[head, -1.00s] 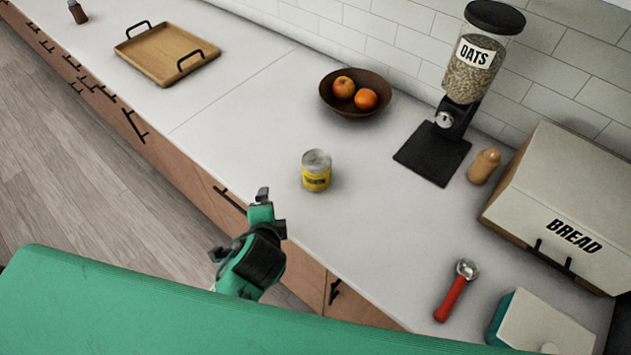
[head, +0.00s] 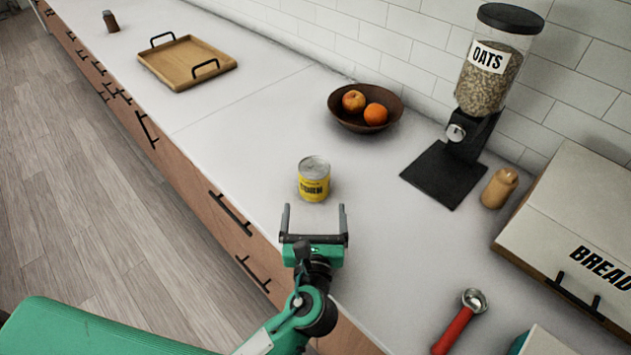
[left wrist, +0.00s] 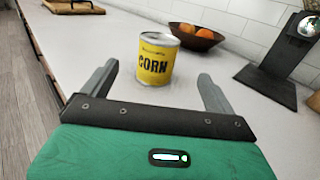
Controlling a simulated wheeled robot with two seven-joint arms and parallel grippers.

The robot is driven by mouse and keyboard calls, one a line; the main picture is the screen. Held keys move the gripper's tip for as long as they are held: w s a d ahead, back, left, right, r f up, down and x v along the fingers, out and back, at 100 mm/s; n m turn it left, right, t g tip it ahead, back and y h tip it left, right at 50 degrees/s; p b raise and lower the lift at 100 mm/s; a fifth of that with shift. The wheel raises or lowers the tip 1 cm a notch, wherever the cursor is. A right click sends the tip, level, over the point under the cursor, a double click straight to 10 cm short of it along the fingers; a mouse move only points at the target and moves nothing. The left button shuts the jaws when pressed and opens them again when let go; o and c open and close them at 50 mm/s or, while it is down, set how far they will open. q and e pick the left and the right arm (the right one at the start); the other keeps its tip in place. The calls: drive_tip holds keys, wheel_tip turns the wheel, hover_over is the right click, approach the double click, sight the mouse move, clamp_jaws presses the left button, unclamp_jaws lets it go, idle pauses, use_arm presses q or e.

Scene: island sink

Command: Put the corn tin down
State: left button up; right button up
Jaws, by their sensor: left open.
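The corn tin (head: 314,180), yellow with a silver top, stands upright on the white counter (head: 240,150) near its front edge. My left gripper (head: 314,212) is open and empty, with its two fingers pointing at the tin from the front. In the left wrist view the tin (left wrist: 157,60) shows its CORN label beyond the fingertips, between the lines of the two fingers (left wrist: 156,80). A gap shows between the gripper and the tin. My right gripper is in neither view.
A brown bowl (head: 345,119) with fruit stands behind the tin. An oats dispenser (head: 487,75), a peanut-coloured shaker (head: 499,188), a bread box (head: 590,220) and a red-handled scoop (head: 455,328) are to the right. A wooden tray (head: 187,65) lies far left. Counter left of the tin is clear.

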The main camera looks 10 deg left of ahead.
use_arm(q)
drive_tip(key=p, duration=0.1)
approach(315, 158)
drive_tip(key=shift+w+a+f, duration=0.15)
drive_tip(key=shift+w+f, duration=0.65)
drive_tip(key=shift+w, duration=0.1)
drive_tip(key=w, duration=0.1)
drive_tip(key=w+p, duration=0.1)
drive_tip(key=w, duration=0.1)
drive_tip(key=w+a, duration=0.1)
drive_tip(key=shift+w+r+p, duration=0.3)
drive_tip(key=shift+w+p, duration=0.05)
drive_tip(key=shift+w, duration=0.05)
drive_tip(key=shift+w+a+f, duration=0.1)
drive_tip(key=shift+w, duration=0.2)
drive_tip(key=shift+s, duration=0.1)
drive_tip(key=shift+c, duration=0.4)
drive_tip(key=c, duration=1.1)
drive_tip(key=shift+c, duration=1.2)
drive_tip(key=shift+r, duration=0.2)
